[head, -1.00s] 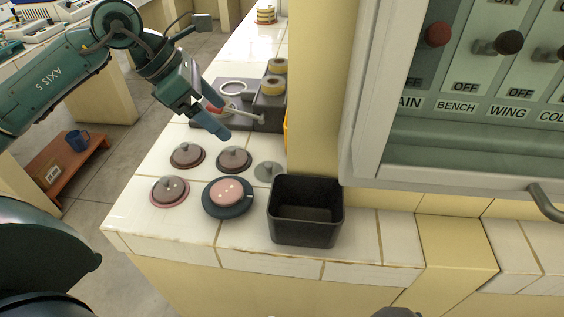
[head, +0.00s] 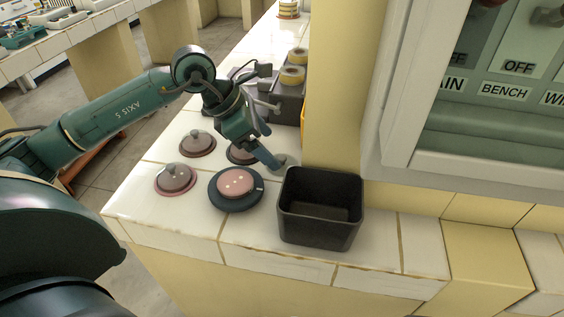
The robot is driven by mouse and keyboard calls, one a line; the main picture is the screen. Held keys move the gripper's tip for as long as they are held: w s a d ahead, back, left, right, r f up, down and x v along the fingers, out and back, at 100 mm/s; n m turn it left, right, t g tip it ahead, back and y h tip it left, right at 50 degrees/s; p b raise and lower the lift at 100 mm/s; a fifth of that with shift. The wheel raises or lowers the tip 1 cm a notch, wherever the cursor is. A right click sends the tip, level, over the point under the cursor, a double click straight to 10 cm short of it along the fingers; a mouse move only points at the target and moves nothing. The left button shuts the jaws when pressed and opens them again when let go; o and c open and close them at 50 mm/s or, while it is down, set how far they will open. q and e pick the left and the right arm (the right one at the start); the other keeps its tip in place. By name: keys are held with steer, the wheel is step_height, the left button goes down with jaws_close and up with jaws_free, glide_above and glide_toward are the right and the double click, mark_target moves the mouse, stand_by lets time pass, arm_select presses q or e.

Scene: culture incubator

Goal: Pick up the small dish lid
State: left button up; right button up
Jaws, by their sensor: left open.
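The small grey dish lid (head: 290,161) lies on the white tiled counter, just behind the black bin. My left gripper (head: 268,147) is open and its fingertips point down right at the small lid, partly hiding it. I cannot tell whether a finger touches it. Larger brownish lids with knobs stand to the left: one at the back (head: 197,144), one at the front left (head: 175,179), and one (head: 238,155) partly behind my gripper. My right gripper is not in view.
A dark round base with a pink disc (head: 237,184) sits in front of my left gripper. The black open bin (head: 320,235) stands to the right. A yellowish pillar (head: 338,90) and a switch cabinet (head: 400,90) rise behind it. A grey holder with tape rolls (head: 293,75) is at the back.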

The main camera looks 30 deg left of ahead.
mark_target(278, 158)
arm_select(q)
steer(key=shift+s+x, duration=0.15)
steer(key=shift+x, duration=0.85)
steer(key=shift+s+x, duration=0.15)
steer(key=shift+x, duration=0.8)
steer(key=shift+c, duration=0.5)
steer(key=c, duration=1)
steer(key=shift+a, duration=0.1)
